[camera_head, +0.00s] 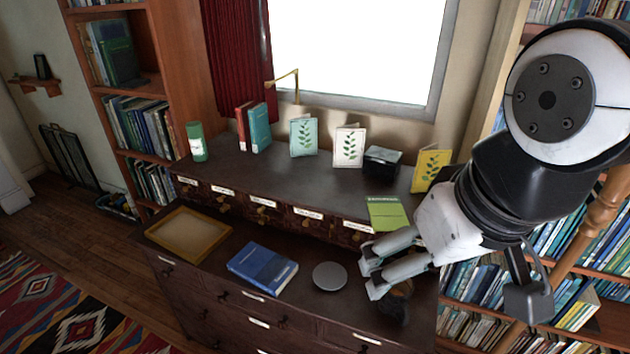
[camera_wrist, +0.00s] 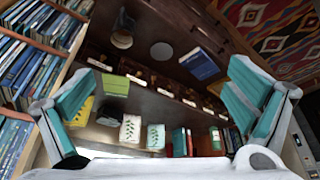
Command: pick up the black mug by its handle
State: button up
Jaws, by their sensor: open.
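The black mug (camera_head: 398,308) appears to be the dark, rounded object on the lower desk surface, with a tan patch showing near its top. In the head view my gripper (camera_head: 368,272) is in front of and above it and partly covers it. In the wrist view the mug (camera_wrist: 122,38) is near the top, left of centre, beyond the fingertips. I cannot make out its handle clearly. My gripper (camera_wrist: 164,75) is open, its teal-padded fingers wide apart with nothing between them.
A grey disc (camera_head: 330,276) and a blue book (camera_head: 262,268) lie left of the mug. A wooden tray (camera_head: 188,234) is farther left. A raised shelf behind carries standing cards, a black box (camera_head: 382,162) and a green booklet (camera_head: 388,213). Bookshelves flank the desk.

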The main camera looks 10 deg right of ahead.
aim_at(394, 303)
jog(key=z, duration=0.25)
jog(key=k+j+z, duration=0.15)
jog(key=j+z, duration=0.2)
jog(key=k+j+z, duration=0.25)
jog(key=z, duration=0.15)
jog(key=k+j+z, duration=0.2)
jog(key=k+j, duration=0.65)
jog(key=k, duration=0.15)
